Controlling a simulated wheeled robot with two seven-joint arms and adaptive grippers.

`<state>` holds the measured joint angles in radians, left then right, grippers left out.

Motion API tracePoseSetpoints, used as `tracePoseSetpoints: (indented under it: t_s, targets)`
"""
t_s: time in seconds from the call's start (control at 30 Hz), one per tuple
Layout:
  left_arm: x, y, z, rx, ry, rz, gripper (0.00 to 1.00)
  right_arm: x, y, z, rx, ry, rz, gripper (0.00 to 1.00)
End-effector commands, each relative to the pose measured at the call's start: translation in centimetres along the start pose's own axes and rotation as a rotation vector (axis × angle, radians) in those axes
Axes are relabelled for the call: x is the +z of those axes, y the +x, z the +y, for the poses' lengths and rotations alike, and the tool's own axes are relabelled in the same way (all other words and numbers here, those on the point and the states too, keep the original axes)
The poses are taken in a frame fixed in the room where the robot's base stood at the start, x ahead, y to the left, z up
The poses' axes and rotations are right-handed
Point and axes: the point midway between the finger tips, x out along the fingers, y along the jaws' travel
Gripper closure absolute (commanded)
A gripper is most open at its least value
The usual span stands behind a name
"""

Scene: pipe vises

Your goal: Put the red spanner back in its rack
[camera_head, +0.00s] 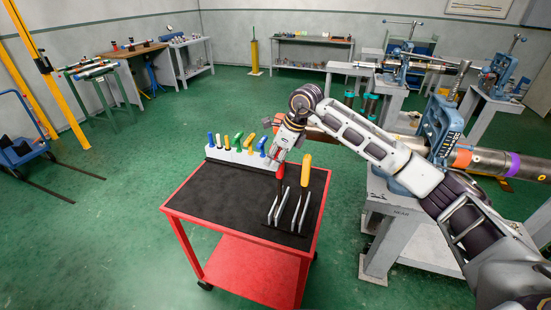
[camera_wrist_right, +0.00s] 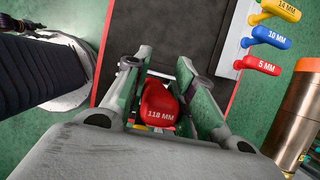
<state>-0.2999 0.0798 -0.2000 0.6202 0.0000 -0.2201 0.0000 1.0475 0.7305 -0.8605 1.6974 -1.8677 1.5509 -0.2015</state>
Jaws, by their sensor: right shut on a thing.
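The red spanner (camera_head: 280,171) has its red handle between the fingers of my right gripper (camera_head: 284,157), over the right part of the trolley top. In the right wrist view my right gripper (camera_wrist_right: 158,92) is shut on the red handle (camera_wrist_right: 160,108), marked 118 MM. The spanner's lower part is hard to make out. A low dark rack (camera_head: 288,232) with several upright silver pieces stands at the trolley's front right, below the gripper. A yellow handle (camera_head: 306,170) stands upright just right of the red one. My left gripper is not in view.
The red trolley (camera_head: 250,262) has a black top (camera_head: 215,205), clear at left and front. A white rack (camera_head: 222,155) of several coloured handles lines its back edge. A blue vise (camera_head: 435,130) with a pipe (camera_head: 500,163) stands to the right.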

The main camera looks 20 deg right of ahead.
Motion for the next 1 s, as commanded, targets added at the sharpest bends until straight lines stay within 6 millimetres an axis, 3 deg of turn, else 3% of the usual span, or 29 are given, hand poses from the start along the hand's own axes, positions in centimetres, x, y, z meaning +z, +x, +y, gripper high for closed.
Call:
tracePoseSetpoints:
  t_s: [0.1,0.13,0.3,0.73,1.0]
  targets:
    - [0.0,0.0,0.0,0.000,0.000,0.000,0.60,-0.1,0.1,0.1,0.002,0.000,0.002,1.00]
    - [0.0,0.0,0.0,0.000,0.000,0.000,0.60,-0.1,0.1,0.1,0.002,0.000,0.002,0.71]
    - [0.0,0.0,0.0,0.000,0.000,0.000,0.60,-0.1,0.1,0.1,0.002,0.000,0.002,0.49]
    - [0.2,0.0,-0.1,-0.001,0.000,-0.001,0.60,-0.1,-0.1,0.0,0.001,0.000,0.002,0.49]
    - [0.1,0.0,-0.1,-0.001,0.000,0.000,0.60,0.0,-2.4,0.0,-0.001,0.000,0.001,0.49]
